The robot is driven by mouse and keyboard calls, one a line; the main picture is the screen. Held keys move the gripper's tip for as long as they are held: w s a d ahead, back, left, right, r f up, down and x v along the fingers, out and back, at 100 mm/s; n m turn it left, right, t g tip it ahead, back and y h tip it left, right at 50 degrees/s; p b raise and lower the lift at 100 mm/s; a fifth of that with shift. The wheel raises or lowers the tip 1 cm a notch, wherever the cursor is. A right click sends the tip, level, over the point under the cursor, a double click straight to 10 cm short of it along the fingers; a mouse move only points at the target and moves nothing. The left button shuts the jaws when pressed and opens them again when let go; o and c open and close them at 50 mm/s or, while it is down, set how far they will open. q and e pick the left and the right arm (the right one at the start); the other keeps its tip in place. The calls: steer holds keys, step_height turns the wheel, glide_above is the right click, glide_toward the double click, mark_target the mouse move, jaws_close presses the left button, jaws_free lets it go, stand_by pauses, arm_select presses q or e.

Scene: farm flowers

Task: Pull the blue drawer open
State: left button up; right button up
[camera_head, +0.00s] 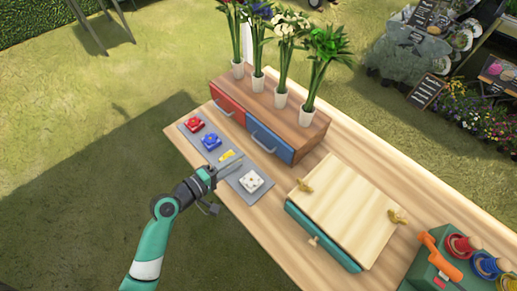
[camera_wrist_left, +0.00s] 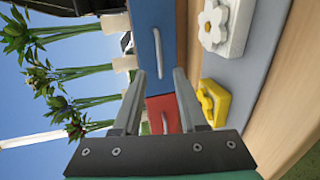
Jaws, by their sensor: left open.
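The blue drawer (camera_head: 270,143) is shut in the wooden cabinet, beside the red drawer (camera_head: 228,103). It has a pale bar handle (camera_head: 263,141) on its front. My left gripper (camera_head: 239,159) is over the grey mat, in front of the cabinet and apart from the handle. In the left wrist view the blue drawer (camera_wrist_left: 148,30) and its handle (camera_wrist_left: 157,52) lie ahead of the open, empty fingers (camera_wrist_left: 159,73). The red drawer (camera_wrist_left: 163,108) shows between the fingers. My right gripper is not in view.
Red (camera_head: 194,124), blue (camera_head: 211,141), yellow (camera_head: 227,155) and white (camera_head: 251,181) flower-shaped pieces sit on the grey mat (camera_head: 236,183). Vases of flowers (camera_head: 280,97) stand on the cabinet (camera_head: 313,133). A wooden-topped box (camera_head: 350,208) and a green spool stand (camera_head: 437,272) are to the right.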

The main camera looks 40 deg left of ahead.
mark_target(261, 145)
arm_select(q)
steer(key=b+x, duration=0.2)
steer(key=x, duration=0.8)
steer(key=shift+s+r, duration=0.1)
jaws_close()
stand_by(0.9)
